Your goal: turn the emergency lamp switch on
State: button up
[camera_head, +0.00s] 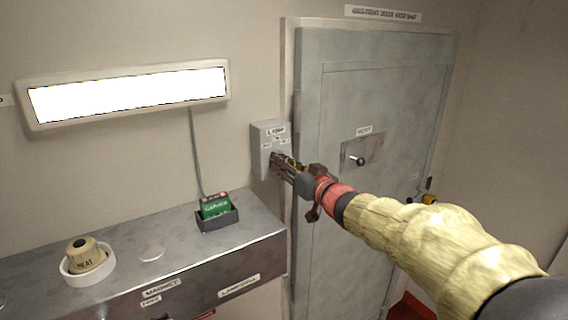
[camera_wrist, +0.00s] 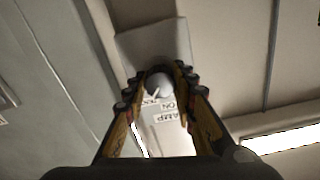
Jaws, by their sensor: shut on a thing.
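The lamp switch box (camera_head: 262,134) is a grey box on the wall, labelled LAMP, left of the door. My gripper (camera_head: 279,160) reaches it from the right, with its fingertips at the lower front of the box. In the wrist view the switch knob (camera_wrist: 159,84) is a round grey piece between the fingertips of my gripper (camera_wrist: 160,88), and the box (camera_wrist: 160,130) with its upside-down labels is behind it. The fingers are shut on the knob. The knob's exact setting is hard to tell. The long lamp panel (camera_head: 130,93) on the wall is lit bright white.
A grey door (camera_head: 345,100) with a small handle plate stands right of the box. A cable (camera_head: 196,150) runs from the lamp to the battery.

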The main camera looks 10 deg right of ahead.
jog(key=shift+c, duration=1.4)
jog(key=shift+n+b, duration=0.3)
jog(key=n+b, duration=0.2)
jog(key=n, duration=0.1)
jog(key=shift+f, duration=0.1)
grip_shut()
jog(key=shift+n+b, duration=1.75)
jog(key=shift+n, duration=0.85)
